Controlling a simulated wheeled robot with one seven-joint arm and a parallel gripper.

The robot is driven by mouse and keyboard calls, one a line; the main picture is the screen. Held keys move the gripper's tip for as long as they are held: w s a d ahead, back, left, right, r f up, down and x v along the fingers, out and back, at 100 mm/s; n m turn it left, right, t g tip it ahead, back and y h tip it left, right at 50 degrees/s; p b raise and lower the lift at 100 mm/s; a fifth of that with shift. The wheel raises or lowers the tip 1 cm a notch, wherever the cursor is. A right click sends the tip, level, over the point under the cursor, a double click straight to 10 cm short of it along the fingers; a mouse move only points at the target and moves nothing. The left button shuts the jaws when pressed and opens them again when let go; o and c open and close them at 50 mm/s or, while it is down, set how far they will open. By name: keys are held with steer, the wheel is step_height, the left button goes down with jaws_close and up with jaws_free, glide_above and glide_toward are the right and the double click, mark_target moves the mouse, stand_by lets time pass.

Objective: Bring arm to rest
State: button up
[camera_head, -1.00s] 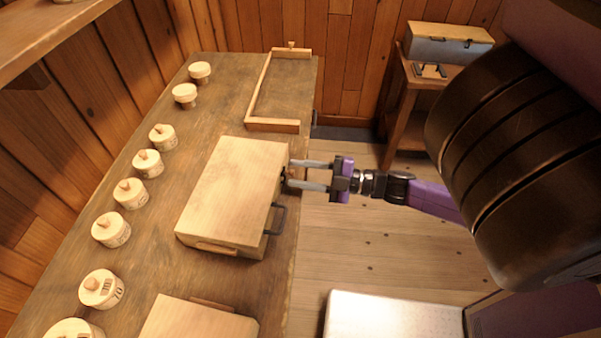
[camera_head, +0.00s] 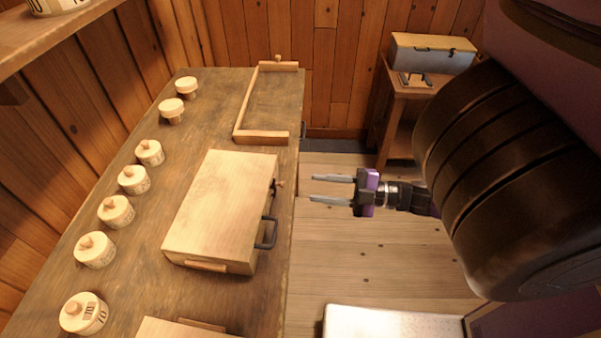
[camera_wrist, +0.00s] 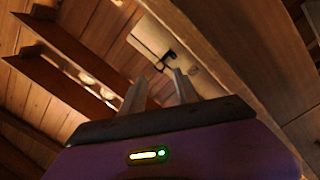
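My gripper (camera_head: 312,188) is to the right of the workbench (camera_head: 262,300) in the head view, held over the open floor. Its two fingers are spread apart with nothing between them, and they point left toward the wooden box (camera_head: 222,205). The fingertips are clear of the box. The box lies shut on the bench, with a dark handle (camera_head: 268,234) and a small knob on its right side. In the wrist view my gripper (camera_wrist: 160,88) also shows two separate fingers, with a light wooden box and dark handle (camera_wrist: 168,58) beyond them.
A wooden frame (camera_head: 263,137) lies at the bench's far end. A side table (camera_head: 398,112) at the back right bears a grey chest (camera_head: 432,54). A white surface (camera_head: 392,322) is at the bottom.

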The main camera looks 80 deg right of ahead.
steer(key=w+a+r+m+g, duration=0.1)
steer(key=a+r+m, duration=0.1)
steer(key=a, duration=0.8)
steer(key=w+a+r+m+g, duration=0.1)
steer(key=a+m, duration=0.4)
steer(key=a, duration=0.5)
steer(key=w+a+r+m+g, duration=0.1)
steer(key=a+r+m, duration=0.2)
steer(key=a, duration=0.7)
steer(key=shift+r+m, duration=0.15)
steer(key=shift+m, duration=0.35)
stand_by(0.9)
